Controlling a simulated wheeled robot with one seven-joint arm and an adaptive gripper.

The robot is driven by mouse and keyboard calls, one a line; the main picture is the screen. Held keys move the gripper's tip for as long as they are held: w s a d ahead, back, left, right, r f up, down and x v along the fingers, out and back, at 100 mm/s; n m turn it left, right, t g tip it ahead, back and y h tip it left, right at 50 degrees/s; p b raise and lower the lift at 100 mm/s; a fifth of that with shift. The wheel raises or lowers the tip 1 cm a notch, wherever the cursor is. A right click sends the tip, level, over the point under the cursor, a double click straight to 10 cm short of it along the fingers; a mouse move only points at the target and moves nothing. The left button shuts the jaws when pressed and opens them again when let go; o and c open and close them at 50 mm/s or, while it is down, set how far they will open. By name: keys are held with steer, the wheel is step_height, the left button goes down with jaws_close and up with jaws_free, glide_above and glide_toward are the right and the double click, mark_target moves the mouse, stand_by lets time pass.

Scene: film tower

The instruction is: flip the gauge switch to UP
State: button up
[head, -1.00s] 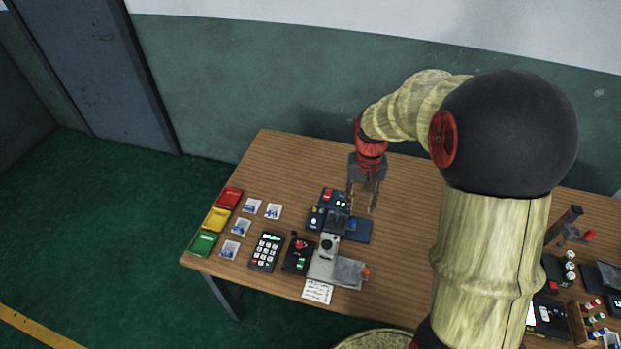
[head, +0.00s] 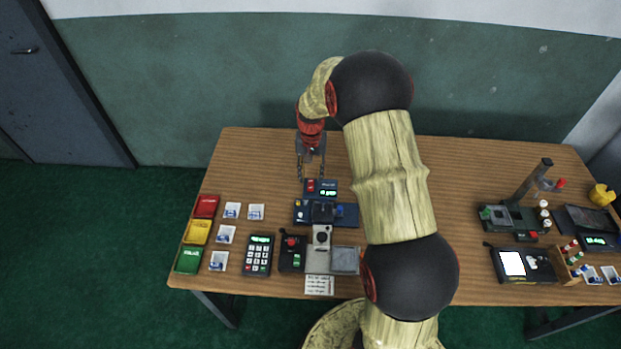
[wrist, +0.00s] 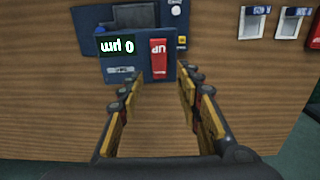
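The gauge (head: 329,194) is a small dark blue box with a green-lit readout, near the back of the tabletop group. Its red switch (head: 311,186) is tiny in the head view. In the wrist view, the gauge (wrist: 120,68) shows upside down, its display reading "0 µm". The red switch (wrist: 159,60) carries the letters UP and lies just beyond the fingertips, roughly between them. I cannot tell which way the switch is tilted. My gripper (head: 311,176) is open and empty behind the gauge. Its two fingers also frame bare table in the wrist view (wrist: 157,82).
A larger blue device (head: 348,214) stands directly in front of the gauge. A keypad (head: 259,255), a black box with a red knob (head: 292,252) and a grey instrument (head: 345,260) are nearer the front. Bare wood lies behind the gauge.

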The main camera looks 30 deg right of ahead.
steer(key=shift+f, duration=1.05)
steer(key=shift+c, duration=1.2)
jaws_close()
